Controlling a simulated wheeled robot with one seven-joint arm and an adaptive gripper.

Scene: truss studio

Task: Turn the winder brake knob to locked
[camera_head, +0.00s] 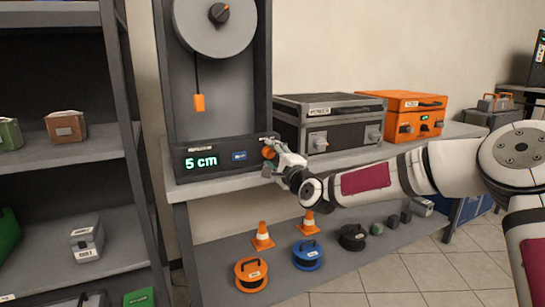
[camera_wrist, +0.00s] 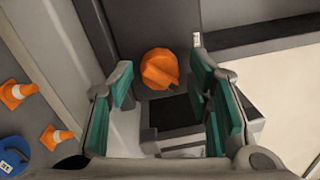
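The winder is a dark upright frame with a large grey drum (camera_head: 214,30) and a front panel (camera_head: 200,162) whose display reads 5 cm. An orange knob (camera_wrist: 160,69), apparently the brake knob, shows with a raised grip ridge in the wrist view. In the head view the knob (camera_head: 268,153) is partly covered by my gripper at the panel's right end. My gripper (camera_wrist: 161,84) is open, its teal-padded fingers on either side of the knob with gaps to it. Its lock markings cannot be read.
An orange tag (camera_head: 199,102) hangs on a cord below the drum. A black case (camera_head: 328,121) and an orange case (camera_head: 405,115) stand right of the winder on the bench. Cones (camera_head: 262,237) and cable reels (camera_head: 251,275) sit on the lower shelf. Shelving (camera_head: 70,190) stands at left.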

